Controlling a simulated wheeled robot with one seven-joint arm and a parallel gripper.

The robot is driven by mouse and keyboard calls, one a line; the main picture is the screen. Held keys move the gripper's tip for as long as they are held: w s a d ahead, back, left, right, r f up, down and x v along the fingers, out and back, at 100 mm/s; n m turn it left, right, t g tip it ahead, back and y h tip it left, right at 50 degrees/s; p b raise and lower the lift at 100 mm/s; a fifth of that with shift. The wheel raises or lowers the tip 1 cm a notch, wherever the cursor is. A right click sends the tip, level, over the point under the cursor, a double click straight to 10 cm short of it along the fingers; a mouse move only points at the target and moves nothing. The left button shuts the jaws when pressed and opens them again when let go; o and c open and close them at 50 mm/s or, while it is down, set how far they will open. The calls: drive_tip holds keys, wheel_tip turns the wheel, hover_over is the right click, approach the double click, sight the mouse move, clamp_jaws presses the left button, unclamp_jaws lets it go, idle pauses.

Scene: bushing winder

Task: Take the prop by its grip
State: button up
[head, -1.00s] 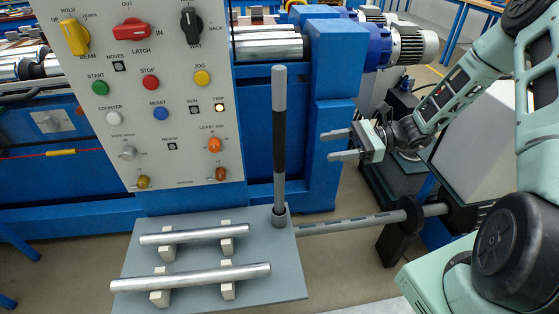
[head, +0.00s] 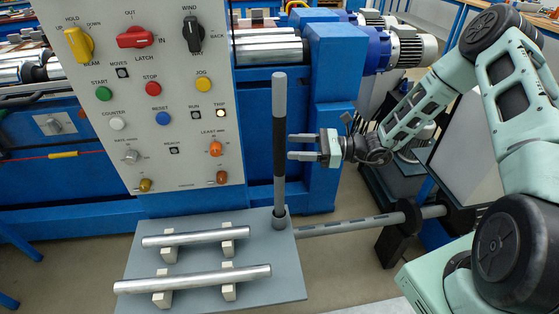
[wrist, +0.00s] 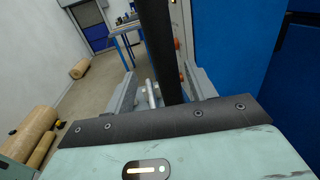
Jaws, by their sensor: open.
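The prop (head: 279,183) is a grey upright rod standing in a round socket on a grey shelf plate (head: 200,286). Its dark middle section, the grip (head: 279,140), is level with my gripper. My gripper (head: 290,147) is open, its fingers pointing left in the head view, with the tips at or very near the grip. In the wrist view the dark grip (wrist: 162,50) stands between the two open fingers. Contact cannot be made out.
Two metal bars (head: 195,237) (head: 195,279) lie on white blocks on the shelf plate. The control panel (head: 140,90) with knobs and buttons is to the left. A blue machine frame (head: 333,110) stands behind the prop. A grey horizontal shaft (head: 350,226) runs right from the plate.

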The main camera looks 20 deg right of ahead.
sight(279, 143)
drive_tip(key=x, duration=0.2)
drive_tip(key=p+x, duration=0.1)
drive_tip(key=x, duration=0.2)
drive_tip(key=shift+w+r, duration=0.2)
drive_tip(key=shift+w, duration=0.15)
clamp_jaws()
